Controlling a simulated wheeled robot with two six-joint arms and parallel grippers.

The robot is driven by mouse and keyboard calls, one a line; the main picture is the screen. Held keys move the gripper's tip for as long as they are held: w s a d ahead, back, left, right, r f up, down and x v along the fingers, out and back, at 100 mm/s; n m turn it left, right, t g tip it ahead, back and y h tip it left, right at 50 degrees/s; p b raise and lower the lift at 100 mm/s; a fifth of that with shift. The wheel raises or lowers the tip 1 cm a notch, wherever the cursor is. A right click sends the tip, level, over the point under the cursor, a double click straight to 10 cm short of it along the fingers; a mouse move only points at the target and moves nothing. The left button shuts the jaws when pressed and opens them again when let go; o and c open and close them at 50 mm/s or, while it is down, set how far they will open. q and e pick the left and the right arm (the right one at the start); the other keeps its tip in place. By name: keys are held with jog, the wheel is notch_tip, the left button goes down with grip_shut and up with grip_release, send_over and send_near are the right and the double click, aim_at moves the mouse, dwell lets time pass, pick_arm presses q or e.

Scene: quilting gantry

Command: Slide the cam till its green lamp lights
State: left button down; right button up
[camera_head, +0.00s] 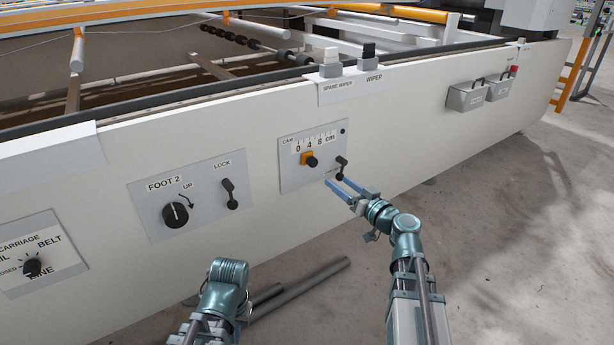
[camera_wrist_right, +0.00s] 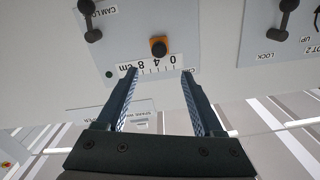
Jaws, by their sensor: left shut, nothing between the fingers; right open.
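The cam panel (camera_head: 291,179) carries a scale marked 0, 4, 8 cm. The cam slider, an orange block (camera_head: 306,157) with a black knob, sits below the scale between 0 and 4; it shows upside down in the right wrist view (camera_wrist_right: 158,42). The lamp (camera_head: 343,131) at the panel's upper right is dark. A black cam lock lever (camera_head: 341,168) stands at the panel's lower right. My right gripper (camera_head: 334,181) is open and empty, just below and right of the slider, by the lever. My left arm shows low in the head view; its fingers are hidden.
Left of the cam panel is the FOOT 2 panel (camera_head: 152,192) with a dial and a lock lever (camera_head: 230,193). The carriage dial (camera_head: 32,267) is further left. Wiper switches (camera_head: 367,57) stand above. Grey rods (camera_head: 305,283) lie on the floor below.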

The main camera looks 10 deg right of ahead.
aim_at(315, 164)
jog(key=x, duration=1.4)
jog(key=shift+d+f, duration=0.1)
jog(key=shift+s, duration=0.1)
grip_shut()
